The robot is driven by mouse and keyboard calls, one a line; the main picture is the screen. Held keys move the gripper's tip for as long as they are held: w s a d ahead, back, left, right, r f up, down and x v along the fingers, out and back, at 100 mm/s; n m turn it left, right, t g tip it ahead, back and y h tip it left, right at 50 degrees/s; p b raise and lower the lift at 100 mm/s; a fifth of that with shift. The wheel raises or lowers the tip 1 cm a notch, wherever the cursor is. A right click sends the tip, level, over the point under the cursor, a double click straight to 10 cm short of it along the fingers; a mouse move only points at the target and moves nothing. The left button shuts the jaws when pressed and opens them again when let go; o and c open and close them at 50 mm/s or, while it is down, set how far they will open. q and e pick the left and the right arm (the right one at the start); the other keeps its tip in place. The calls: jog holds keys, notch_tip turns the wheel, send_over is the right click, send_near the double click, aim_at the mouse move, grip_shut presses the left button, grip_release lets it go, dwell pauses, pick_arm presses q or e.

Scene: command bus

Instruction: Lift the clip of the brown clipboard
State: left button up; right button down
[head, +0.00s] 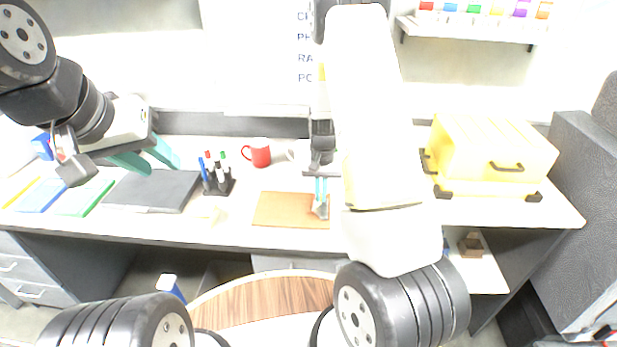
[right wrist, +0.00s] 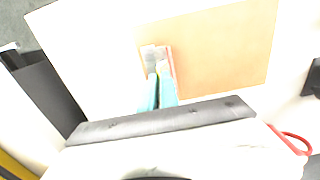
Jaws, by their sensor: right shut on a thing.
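The brown clipboard (head: 282,209) lies flat on the desk in the head view, partly hidden at its right by my right arm. It also fills the upper middle of the right wrist view (right wrist: 225,60). Its silver clip (right wrist: 154,55) is at the board's edge, below my right gripper (head: 321,195). The teal fingertips of the right gripper are together on the clip, shut on it, and show in the right wrist view (right wrist: 160,78). My left gripper (head: 150,161) is open and empty above the dark pad, its fingers apart.
A dark pad (head: 155,190), a pen holder (head: 218,185) and a red mug (head: 260,153) stand left of and behind the clipboard. A yellow case (head: 490,155) sits at the right.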

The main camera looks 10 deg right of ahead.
jog(key=shift+s+d, duration=0.2)
jog(key=shift+d, duration=0.6)
jog(key=c, duration=1.6)
grip_release()
jog(key=shift+o, duration=0.2)
notch_tip(320, 180, up, 8)
jog(key=shift+r, duration=0.1)
